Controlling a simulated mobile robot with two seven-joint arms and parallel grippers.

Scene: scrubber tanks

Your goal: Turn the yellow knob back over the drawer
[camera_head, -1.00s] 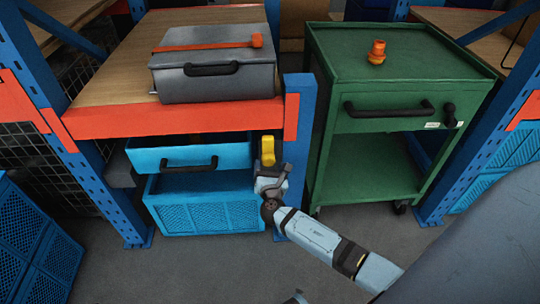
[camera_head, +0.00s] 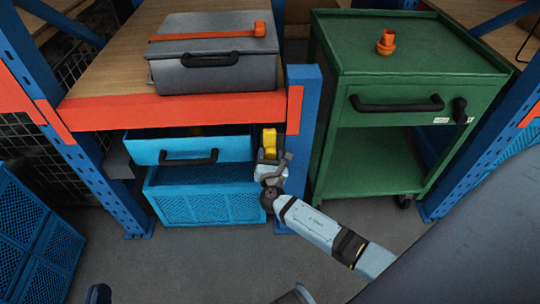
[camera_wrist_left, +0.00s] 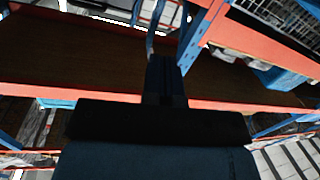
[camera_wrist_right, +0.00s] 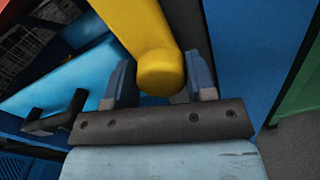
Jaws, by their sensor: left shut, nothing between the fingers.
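The yellow knob (camera_head: 270,143) is on the blue rack post, just right of the blue drawer (camera_head: 140,152). The drawer has a black handle and stands partly open. In the right wrist view the knob is a long yellow bar with a rounded end (camera_wrist_right: 160,70). My right gripper (camera_wrist_right: 160,82) has one finger on each side of that end, very close to it. I cannot tell whether they press on it. In the left wrist view my left gripper (camera_wrist_left: 165,82) is shut and empty, in front of a brown shelf with an orange beam.
A blue crate (camera_head: 205,205) is under the drawer. A green cart (camera_head: 400,75) with an orange fitting (camera_head: 386,42) on top stands to the right. Floor in front is clear.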

